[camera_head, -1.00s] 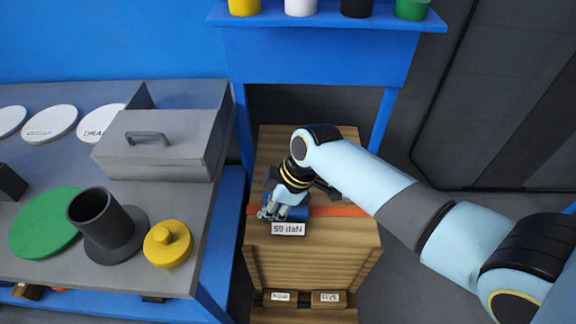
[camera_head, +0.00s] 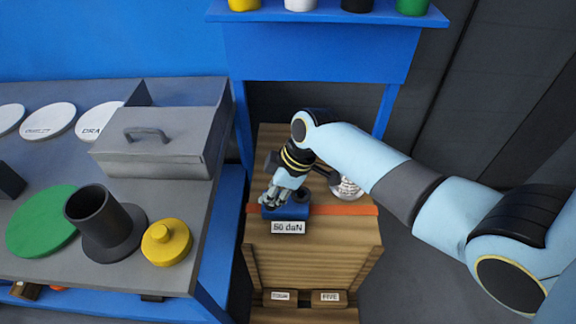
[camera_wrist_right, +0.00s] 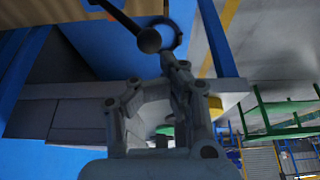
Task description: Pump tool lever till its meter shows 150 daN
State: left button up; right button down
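The blue tool (camera_head: 287,212) sits on an orange strap (camera_head: 345,210) across the top of a wooden crate. Its meter label (camera_head: 288,228) appears to read 50 daN. My right gripper (camera_head: 272,196) is at the tool, close over its left part. In the right wrist view a dark lever with a round knob (camera_wrist_right: 149,40) lies beyond the fingers. The right gripper's fingers (camera_wrist_right: 155,95) stand apart there, with a gap between them and nothing clearly held. My right wrist and arm hide part of the tool's surroundings. My left gripper is not in view.
The wooden crate (camera_head: 310,255) stands between a grey bench (camera_head: 120,262) and open floor. The bench carries a dark flanged cylinder (camera_head: 98,218), a yellow knobbed disc (camera_head: 166,243) and a grey box (camera_head: 165,140). A blue shelf (camera_head: 320,18) with coloured cups stands behind.

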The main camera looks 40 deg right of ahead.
jog(key=shift+s+a+f+b, duration=1.15)
jog(key=shift+f+b, duration=3.6)
jog(key=shift+f, duration=2.2)
notch_tip(320, 180, up, 12)
jog(key=p, duration=1.2)
jog(key=shift+s+f, duration=0.15)
jog(key=shift+s, duration=0.2)
jog(key=shift+f, duration=0.1)
